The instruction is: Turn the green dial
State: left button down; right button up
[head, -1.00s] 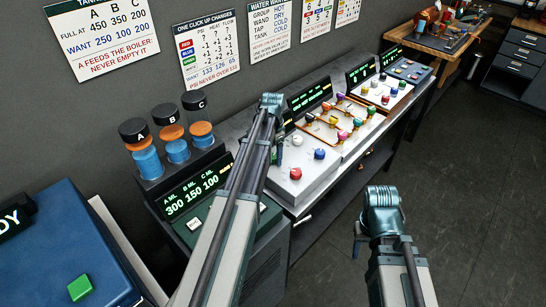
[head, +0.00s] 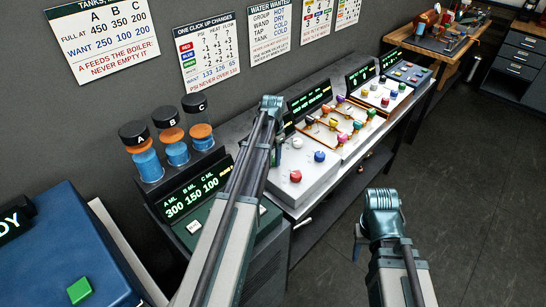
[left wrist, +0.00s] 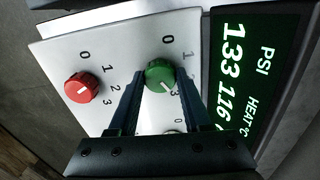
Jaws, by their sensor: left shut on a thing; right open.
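The green dial (left wrist: 159,73) sits on a white panel (left wrist: 110,30) in the left wrist view, between the two fingers of my left gripper (left wrist: 158,82). The gripper is shut on it. My right gripper (head: 360,240) hangs open and empty over the floor, in front of the bench.
A red dial (left wrist: 81,88) is left of the green one. A display (left wrist: 258,75) beside the panel reads PSI 133 and heat 116, cut off. The head view shows a blue dial (head: 319,156), tanks (head: 146,160) and wall charts (head: 206,55). The floor (head: 455,180) at right is clear.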

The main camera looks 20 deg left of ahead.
aim_at(273, 159)
pick_arm(q)
jog(key=n, duration=0.4)
jog(key=shift+n, duration=1.8)
jog(key=shift+c, duration=1.7)
grip_release()
jog(key=shift+r, duration=0.1)
notch_tip(273, 159, up, 14)
jog(key=p, duration=1.3)
jog(key=shift+f+p, duration=0.2)
jog(key=shift+p, duration=0.2)
